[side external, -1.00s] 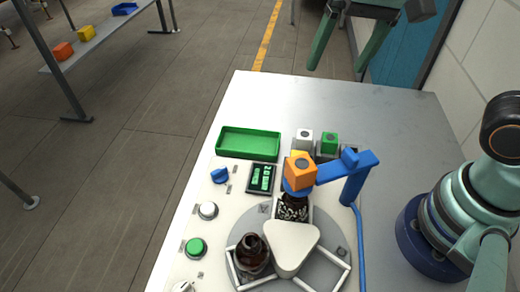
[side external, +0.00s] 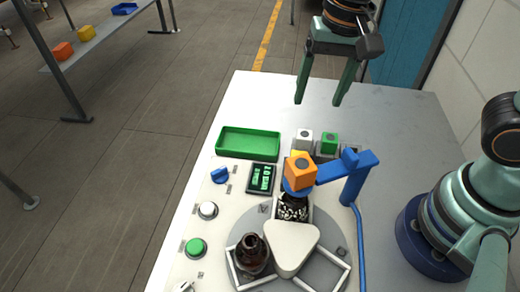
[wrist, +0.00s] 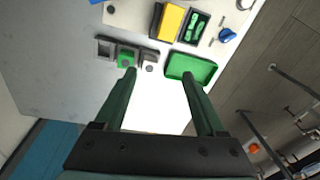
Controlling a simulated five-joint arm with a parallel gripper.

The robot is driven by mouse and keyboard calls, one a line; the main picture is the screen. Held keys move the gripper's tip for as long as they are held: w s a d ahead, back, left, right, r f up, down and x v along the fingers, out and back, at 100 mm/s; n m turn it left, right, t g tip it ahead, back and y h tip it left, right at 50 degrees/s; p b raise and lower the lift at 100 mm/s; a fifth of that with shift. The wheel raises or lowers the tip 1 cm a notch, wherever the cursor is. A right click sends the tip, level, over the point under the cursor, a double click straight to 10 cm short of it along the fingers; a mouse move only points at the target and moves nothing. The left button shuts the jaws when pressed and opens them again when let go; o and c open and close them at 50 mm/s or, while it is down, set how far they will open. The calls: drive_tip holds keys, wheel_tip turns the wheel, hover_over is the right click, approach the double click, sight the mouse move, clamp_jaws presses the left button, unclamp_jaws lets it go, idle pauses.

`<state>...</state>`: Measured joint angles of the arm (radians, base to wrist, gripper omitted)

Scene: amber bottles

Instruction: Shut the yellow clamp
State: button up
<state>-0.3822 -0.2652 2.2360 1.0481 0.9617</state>
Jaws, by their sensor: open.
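A yellow block-like part, which looks like the yellow clamp (wrist: 172,22), shows at the top of the wrist view beside the dark display. In the side view only a thin yellow sliver (side external: 295,154) shows behind the orange block, so I cannot tell whether it stands open or shut. My gripper (side external: 318,104) hangs at the far end of the table, fingers down, open and empty. In the wrist view its fingers (wrist: 160,72) are spread apart, with the clamp beyond the fingertips.
An orange block (side external: 300,170) on a blue arm (side external: 357,180) stands above the turntable. A brown bottle (side external: 252,252) sits on the turntable. A green tray (side external: 248,142), white block (side external: 304,138) and green block (side external: 329,141) lie nearer my gripper. The table's far right is clear.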

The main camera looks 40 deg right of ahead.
drive_tip(key=a+f, duration=0.1)
drive_tip(key=f, duration=0.3)
drive_tip(key=a+f+m, duration=0.1)
drive_tip(key=f, duration=0.4)
drive_tip(key=s+a+f+m+g, duration=0.1)
drive_tip(key=a+f, duration=0.1)
drive_tip(key=f, duration=0.3)
drive_tip(key=shift+h, duration=0.3)
clamp_jaws()
idle(1.1)
